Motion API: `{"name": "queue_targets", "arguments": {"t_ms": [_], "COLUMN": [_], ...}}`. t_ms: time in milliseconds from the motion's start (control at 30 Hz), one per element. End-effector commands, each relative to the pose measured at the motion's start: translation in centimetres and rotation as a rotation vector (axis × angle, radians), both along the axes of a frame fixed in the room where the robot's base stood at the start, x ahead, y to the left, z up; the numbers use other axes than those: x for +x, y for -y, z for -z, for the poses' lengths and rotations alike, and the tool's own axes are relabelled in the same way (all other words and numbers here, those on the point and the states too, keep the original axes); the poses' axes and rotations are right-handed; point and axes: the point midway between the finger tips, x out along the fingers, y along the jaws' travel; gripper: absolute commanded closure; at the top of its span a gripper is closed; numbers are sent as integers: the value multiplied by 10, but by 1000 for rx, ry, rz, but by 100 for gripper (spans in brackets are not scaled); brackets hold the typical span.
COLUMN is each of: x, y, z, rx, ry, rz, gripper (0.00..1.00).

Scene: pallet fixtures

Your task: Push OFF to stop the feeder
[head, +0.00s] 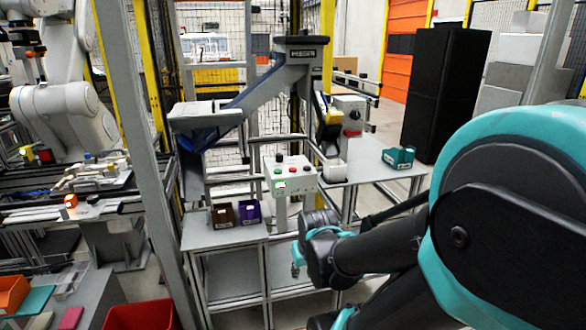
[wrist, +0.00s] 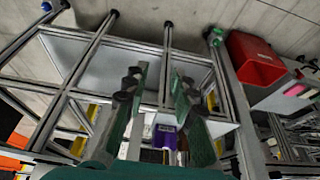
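A pale control box (head: 290,176) stands on a post at the middle of the head view. I cannot read which is OFF. The feeder (head: 270,88) is an inclined grey chute behind the box. My gripper (head: 298,256) is low in front of the bench, below and apart from the control box, and partly hidden by my arm. In the wrist view my gripper (wrist: 162,105) has its two green-padded fingers apart with nothing held between them. I cannot make out the box there.
A brown bin (head: 222,215) and a purple bin (head: 248,211) stand on the low bench (head: 205,238). A teal bin (head: 398,158) sits on the right table. A red bin (head: 142,316) is at lower left. A grey post (head: 150,150) rises left of the bench.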

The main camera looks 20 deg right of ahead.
Motion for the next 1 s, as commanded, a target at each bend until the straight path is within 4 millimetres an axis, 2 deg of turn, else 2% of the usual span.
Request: {"name": "queue_targets", "arguments": {"t_ms": [33,167,267,400,500,600,700,800,1000], "x": [9,53,100,166,207,239,262,277,287], "y": [1,4,10,22,31,41,48,54,58], "z": [-6,-38,-76,-138,-182,-221,-252,-273,-289], "rx": [0,1,-1,-6,-14,-23,-29,-35,-40], "ry": [9,53,106,187,243,291,329,354,372], "rz": [0,-1,-4,-7,-7,-7,-7,-7,-6], "gripper": [84,100,100,100,100,100,100,100,100]}}
